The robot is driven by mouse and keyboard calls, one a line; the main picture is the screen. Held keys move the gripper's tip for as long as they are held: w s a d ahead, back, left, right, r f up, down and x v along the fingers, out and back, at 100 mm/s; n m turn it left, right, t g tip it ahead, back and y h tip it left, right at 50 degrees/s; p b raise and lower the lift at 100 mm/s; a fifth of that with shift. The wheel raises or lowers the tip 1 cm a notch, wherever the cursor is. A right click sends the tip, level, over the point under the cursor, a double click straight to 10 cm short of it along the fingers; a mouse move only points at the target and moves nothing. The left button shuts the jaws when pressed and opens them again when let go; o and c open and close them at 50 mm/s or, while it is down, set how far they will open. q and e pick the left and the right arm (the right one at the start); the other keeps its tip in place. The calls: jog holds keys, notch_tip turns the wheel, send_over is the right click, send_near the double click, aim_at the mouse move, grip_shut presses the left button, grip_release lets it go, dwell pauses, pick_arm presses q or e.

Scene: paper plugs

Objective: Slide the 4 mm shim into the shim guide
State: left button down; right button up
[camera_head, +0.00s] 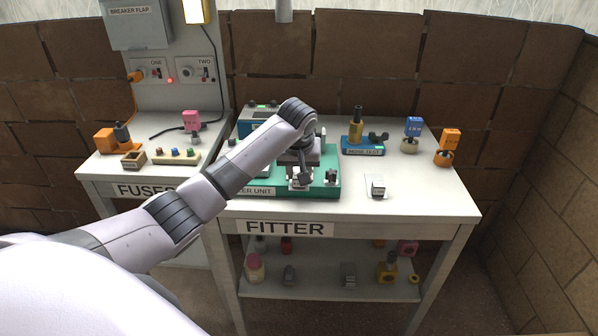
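My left arm reaches in from the lower left, and its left gripper (302,182) points down over the green base of a unit (325,190) on the FITTER table. The fingers are small and dark here, so I cannot tell whether they are open or hold anything. The unit's label is partly covered by my arm and ends in "ER UNIT". I cannot make out the 4 mm shim or the shim guide for certain. A small grey metal block (377,187) sits on a white pad to the right of the green base. My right gripper is not in view.
A blue stand (363,148) with a brass piece is at the back. Blue (413,128) and orange (449,140) labelled pieces stand at the right. The FUSES table (105,172) is at the left. The front right of the FITTER table (430,200) is clear.

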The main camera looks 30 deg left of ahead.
pick_arm(q)
jog(key=shift+w+a+f+b, duration=0.2)
jog(key=shift+w+a+b, duration=0.15)
jog(key=shift+w+a, duration=0.55)
dwell(0.3)
jog(key=shift+w+d, duration=0.1)
jog(key=shift+d, duration=0.05)
jog(key=c, duration=0.8)
grip_release()
jog(key=shift+f, duration=0.1)
jog(key=shift+o, duration=0.5)
jog(key=shift+w, duration=0.15)
jog(key=shift+r, duration=0.2)
jog(key=shift+v, duration=3.5)
jog(key=shift+r, duration=0.1)
